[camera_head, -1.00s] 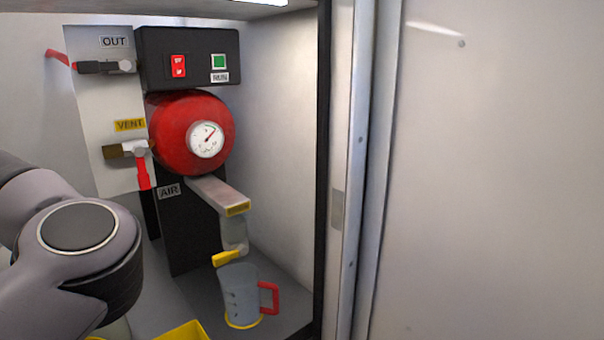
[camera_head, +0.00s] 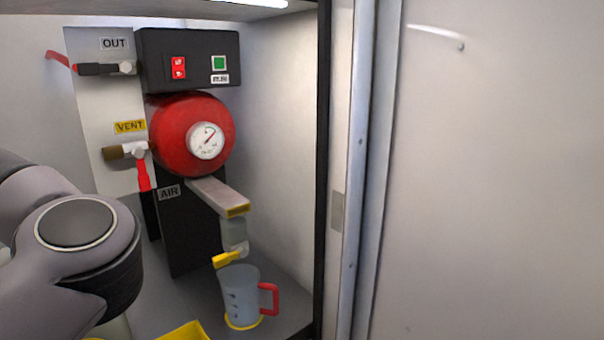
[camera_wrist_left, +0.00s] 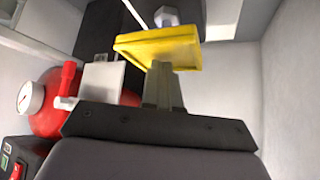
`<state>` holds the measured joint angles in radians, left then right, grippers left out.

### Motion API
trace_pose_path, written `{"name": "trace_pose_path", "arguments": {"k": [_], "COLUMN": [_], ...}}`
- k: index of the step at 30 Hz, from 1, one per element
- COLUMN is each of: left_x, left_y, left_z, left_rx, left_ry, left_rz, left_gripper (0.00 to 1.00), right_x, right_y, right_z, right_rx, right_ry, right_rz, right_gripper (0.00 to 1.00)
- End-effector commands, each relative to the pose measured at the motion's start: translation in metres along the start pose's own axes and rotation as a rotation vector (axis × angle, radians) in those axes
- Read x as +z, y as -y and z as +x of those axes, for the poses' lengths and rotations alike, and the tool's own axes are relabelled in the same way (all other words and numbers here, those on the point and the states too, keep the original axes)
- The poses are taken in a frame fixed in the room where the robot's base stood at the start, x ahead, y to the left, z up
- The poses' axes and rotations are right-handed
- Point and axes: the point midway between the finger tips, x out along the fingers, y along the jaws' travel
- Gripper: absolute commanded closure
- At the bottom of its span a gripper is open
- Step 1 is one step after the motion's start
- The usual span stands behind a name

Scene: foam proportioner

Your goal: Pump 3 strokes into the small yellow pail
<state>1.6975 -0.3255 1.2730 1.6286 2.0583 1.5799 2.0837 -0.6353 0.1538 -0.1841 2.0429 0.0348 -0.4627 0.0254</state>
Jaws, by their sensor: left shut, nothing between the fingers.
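A yellow object (camera_head: 184,332), perhaps the small pail, is cut off by the bottom edge of the head view. A yellow boxy thing (camera_wrist_left: 160,48) also shows in the left wrist view, right at the tips of my left gripper (camera_wrist_left: 163,68). That gripper is shut, with nothing seen between its fingers; whether it touches the yellow thing I cannot tell. The head view shows only my left arm, not its gripper. A grey jug (camera_head: 240,292) with a red handle stands below the spout with the yellow lever (camera_head: 226,259). My right gripper is not in view.
The red tank (camera_head: 178,135) has a gauge. The OUT valve (camera_head: 105,67) and VENT valve (camera_head: 130,150) are on its left, and the switch box (camera_head: 200,58) is above. A cabinet wall and door edge (camera_head: 350,200) bound the right side.

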Motion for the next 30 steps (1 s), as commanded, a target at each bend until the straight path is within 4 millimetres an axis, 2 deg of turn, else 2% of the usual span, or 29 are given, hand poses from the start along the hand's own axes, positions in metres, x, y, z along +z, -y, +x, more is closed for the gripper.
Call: {"name": "trace_pose_path", "arguments": {"k": [14,30], "left_x": [-0.023,-0.023], "left_y": [0.000,0.000], "left_z": [-0.027,-0.028], "left_rx": [0.001,-0.001], "left_ry": [0.001,-0.001], "left_rz": [0.000,0.000], "left_gripper": [1.00,1.00], "right_x": [-0.022,-0.021], "right_y": [0.002,0.002], "right_z": [-0.016,-0.016], "right_rx": [0.000,0.000], "right_ry": [0.000,0.000], "right_rz": [0.005,0.005], "right_gripper": [0.57,0.57]}}
